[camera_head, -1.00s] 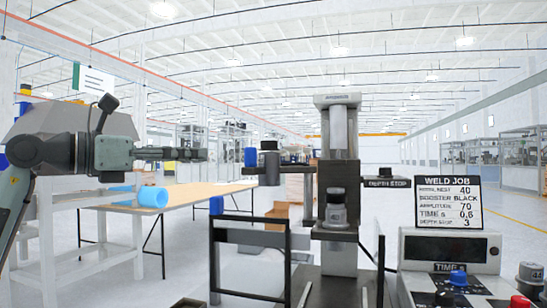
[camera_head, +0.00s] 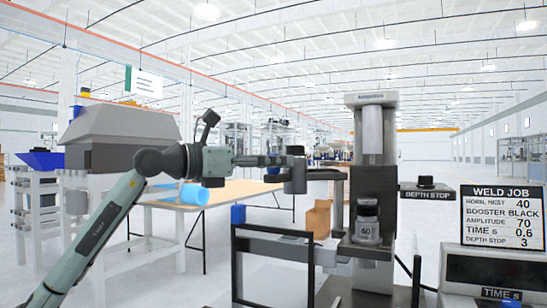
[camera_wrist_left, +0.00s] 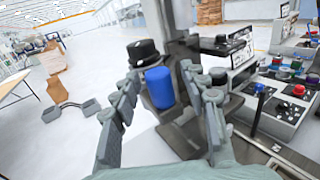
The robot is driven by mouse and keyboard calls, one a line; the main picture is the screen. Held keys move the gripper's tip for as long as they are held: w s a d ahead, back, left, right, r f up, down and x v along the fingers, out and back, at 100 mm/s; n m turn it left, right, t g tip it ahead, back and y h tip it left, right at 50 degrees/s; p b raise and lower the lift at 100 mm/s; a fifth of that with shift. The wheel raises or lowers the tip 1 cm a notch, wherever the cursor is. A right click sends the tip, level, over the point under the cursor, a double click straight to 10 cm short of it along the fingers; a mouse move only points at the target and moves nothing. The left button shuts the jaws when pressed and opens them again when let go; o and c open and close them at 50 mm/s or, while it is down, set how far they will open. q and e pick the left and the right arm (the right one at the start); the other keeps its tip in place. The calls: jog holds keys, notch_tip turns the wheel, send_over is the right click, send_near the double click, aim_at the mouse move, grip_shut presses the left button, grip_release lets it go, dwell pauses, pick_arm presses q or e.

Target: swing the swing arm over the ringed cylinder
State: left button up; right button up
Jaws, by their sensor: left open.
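The swing arm (camera_head: 326,174) is a dark horizontal bar reaching left from the press column. A grey cylinder (camera_head: 296,180) hangs at its outer end, and a blue upright handle (camera_wrist_left: 159,88) stands there. The ringed cylinder (camera_head: 367,222), grey and marked 40, stands upright at the front of the press, right of the swing arm's outer end. My left gripper (camera_head: 284,160) is at that outer end. In the left wrist view its open fingers lie either side of the blue handle; contact cannot be told. My right gripper is not in view.
The press column (camera_head: 376,160) stands behind the ringed cylinder. A depth stop (camera_head: 426,190), a weld job sign (camera_head: 502,216) and a control box (camera_head: 492,270) are at the right. A black rail frame (camera_head: 273,234) stands in front left. A table (camera_head: 235,190) is behind.

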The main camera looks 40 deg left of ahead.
pick_arm(q)
jog(key=shift+w, duration=0.15)
grip_shut()
jog(key=shift+d, duration=0.1)
dwell(0.4)
